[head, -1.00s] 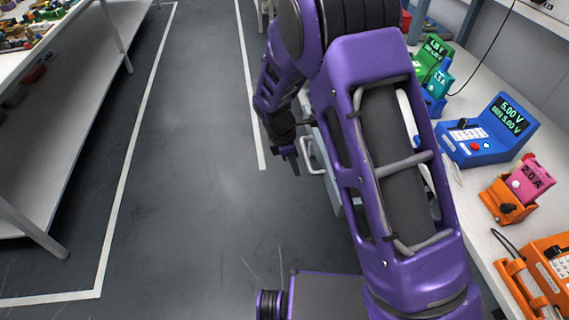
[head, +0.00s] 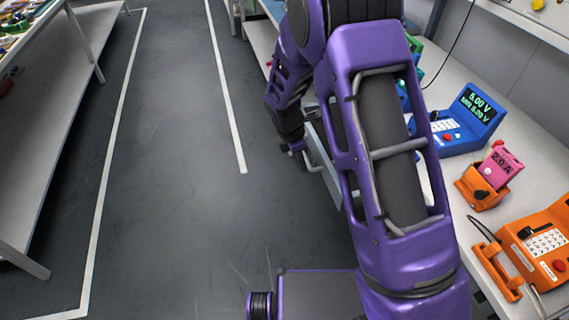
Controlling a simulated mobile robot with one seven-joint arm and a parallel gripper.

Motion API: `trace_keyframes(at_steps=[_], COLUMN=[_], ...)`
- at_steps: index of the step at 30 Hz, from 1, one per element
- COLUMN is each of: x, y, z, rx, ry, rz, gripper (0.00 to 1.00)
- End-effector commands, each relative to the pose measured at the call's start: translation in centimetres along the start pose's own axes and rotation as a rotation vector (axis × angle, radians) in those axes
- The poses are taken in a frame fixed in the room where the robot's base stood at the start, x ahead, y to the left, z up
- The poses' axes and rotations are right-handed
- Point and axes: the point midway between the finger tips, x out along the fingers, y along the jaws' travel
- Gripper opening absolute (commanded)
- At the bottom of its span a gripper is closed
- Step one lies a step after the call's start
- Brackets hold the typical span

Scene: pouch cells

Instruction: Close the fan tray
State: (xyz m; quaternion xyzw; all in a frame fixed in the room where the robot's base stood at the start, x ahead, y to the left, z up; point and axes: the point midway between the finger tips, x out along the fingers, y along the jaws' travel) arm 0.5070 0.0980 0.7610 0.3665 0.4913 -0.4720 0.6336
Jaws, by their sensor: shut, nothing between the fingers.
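The fan tray (head: 323,170) shows as a light grey panel sticking out from under the right workbench into the aisle. Most of it is hidden behind my purple arm. My gripper (head: 300,160) is small and dark at the front side of the tray, pointing down. It is shut with nothing held. It overlaps the tray's front in the picture, and I cannot tell whether it touches it.
The right workbench (head: 519,222) carries a blue meter (head: 455,125), a pink and orange device (head: 490,178) and an orange unit (head: 535,245). A shelved table (head: 60,120) stands at the left. The grey floor (head: 190,215) between them is clear.

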Motion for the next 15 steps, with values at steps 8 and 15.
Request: trace_keyframes(at_steps=[8,15], x=[2.0,3.7], y=[-0.2,-0.3], z=[9.2,15.2], rx=[0.01,0.007], ry=[-0.002,-0.002], rz=[-0.004,-0.004], gripper=[0.0,0.0])
